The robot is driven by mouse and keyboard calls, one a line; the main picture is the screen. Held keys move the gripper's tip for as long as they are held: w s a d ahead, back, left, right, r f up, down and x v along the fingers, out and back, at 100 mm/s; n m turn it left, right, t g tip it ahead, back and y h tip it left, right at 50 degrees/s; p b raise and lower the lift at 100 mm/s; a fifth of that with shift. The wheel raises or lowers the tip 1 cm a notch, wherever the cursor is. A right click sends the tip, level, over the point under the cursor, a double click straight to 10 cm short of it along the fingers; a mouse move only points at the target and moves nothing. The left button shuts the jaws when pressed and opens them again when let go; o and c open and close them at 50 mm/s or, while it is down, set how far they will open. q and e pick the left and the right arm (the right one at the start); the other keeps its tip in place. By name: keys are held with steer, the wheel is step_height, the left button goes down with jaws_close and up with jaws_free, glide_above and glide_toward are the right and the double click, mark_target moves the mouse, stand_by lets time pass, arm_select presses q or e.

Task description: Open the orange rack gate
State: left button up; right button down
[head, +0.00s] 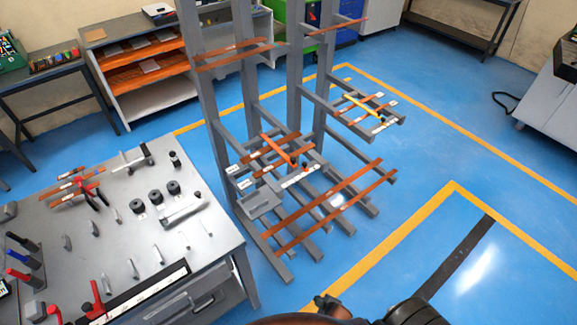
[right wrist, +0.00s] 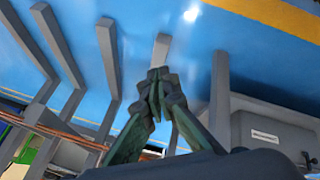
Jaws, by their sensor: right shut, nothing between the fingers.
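The grey rack (head: 215,110) stands in the middle of the head view. A short orange bar (head: 279,149), which looks like the orange gate, lies slantwise across its middle shelf level, with a small orange-red end near its right side. I cannot tell any latch at this size. My right gripper (right wrist: 158,85) is shut and empty in the right wrist view, its fingertips together. Grey rack beams (right wrist: 108,60) show beyond it; no contact is visible. Dark parts of my right arm show at the bottom edge of the head view. My left gripper is not in view.
A grey workbench (head: 110,235) with tools and black cylinders stands left of the rack. A yellow bar (head: 365,107) lies on the rack's right arms. Long copper bars (head: 335,205) lie low across its front.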

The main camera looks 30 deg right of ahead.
steer(key=w+d+r+n+t+p, duration=0.1)
steer(key=w+d+r+n+t, duration=0.2)
steer(key=w+r, duration=1.3)
steer(key=n+t+h+p, duration=0.2)
steer(key=n+t+h, duration=0.15)
steer(key=t, duration=0.35)
glide_toward(293, 161)
steer(key=s+a+r, duration=0.1)
steer(key=s+a, duration=0.3)
steer(key=a, duration=0.1)
steer(key=shift+n+y, duration=0.25)
steer(key=shift+n, duration=0.2)
steer(key=b+x, duration=0.1)
steer(key=x, duration=0.7)
steer(key=shift+w+d, duration=0.2)
steer(key=shift+w, duration=0.15)
steer(key=w+d, duration=0.2)
steer(key=shift+d+f, duration=0.35)
steer(key=shift+w+d, duration=0.2)
steer(key=shift+d, duration=0.15)
steer(key=shift+d, duration=0.2)
steer(key=shift+d, duration=0.5)
